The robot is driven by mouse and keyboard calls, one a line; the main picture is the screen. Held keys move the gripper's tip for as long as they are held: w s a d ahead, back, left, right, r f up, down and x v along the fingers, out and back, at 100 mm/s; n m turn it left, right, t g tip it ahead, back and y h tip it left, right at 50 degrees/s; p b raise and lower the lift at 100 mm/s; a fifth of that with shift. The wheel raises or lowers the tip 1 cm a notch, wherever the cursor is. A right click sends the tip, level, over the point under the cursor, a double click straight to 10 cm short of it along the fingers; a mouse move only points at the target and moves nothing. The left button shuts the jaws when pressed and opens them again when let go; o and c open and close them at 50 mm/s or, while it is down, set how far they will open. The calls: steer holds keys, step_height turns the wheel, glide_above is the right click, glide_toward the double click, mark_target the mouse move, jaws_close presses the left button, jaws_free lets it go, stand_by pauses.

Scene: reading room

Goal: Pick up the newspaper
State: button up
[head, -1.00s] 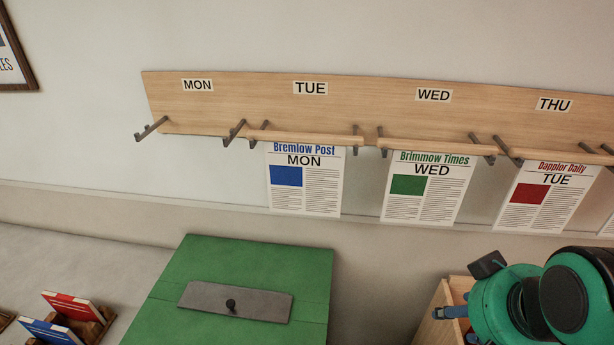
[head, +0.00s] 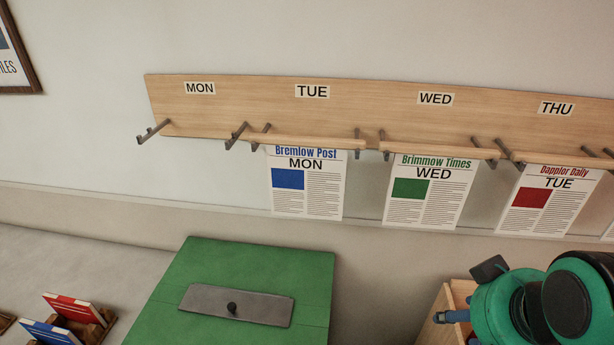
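Several newspapers hang on wooden rods from hooks below a wall board. The Bremlow Post (head: 306,185), marked MON with a blue block, hangs under the TUE label. The Brimmow Times (head: 425,192), marked WED with a green block, hangs under the WED label. The Dapplor Daily (head: 545,203), marked TUE with a red block, hangs near the THU label. Another sheet is cut off at the right edge. My green and black arm shows at the lower right, below the Dapplor Daily. My gripper's fingertips cannot be made out.
The wooden board (head: 380,106) has free hooks (head: 153,131) under MON. A green box (head: 190,277) with a grey plate and black knob stands below. A wooden container (head: 452,297) is beside my arm. Red (head: 72,308) and blue (head: 50,332) books sit at lower left.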

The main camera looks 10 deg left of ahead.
steer(key=w+a+r+n+g+y+p, duration=0.1)
steer(key=w+a+r+n+p, duration=0.35)
steer(key=w+r, duration=0.45)
steer(key=w+a+r+n+g+p, duration=0.2)
steer(key=w+a+r+n+p, duration=0.3)
steer(key=w+r, duration=0.4)
steer(key=w+a+r+n+g+p, duration=0.1)
steer(key=w+a+r+n+p, duration=0.2)
steer(key=w+a, duration=0.5)
steer(key=w+a+r+n+g+p, duration=0.1)
steer(key=w+a+r+n+p, duration=0.2)
steer(key=w+a, duration=0.6)
steer(key=a+n, duration=0.2)
steer(key=shift+a+g+p, duration=0.3)
steer(key=shift+a+p, duration=0.1)
steer(key=shift+f+n, duration=0.15)
steer(key=shift+n, duration=0.1)
steer(key=shift+a+f, duration=0.15)
steer(key=shift+f, duration=1.25)
steer(key=shift+a+f, duration=0.2)
steer(key=shift+f, duration=1.15)
steer(key=shift+a+f, duration=0.15)
steer(key=shift+f, duration=1.25)
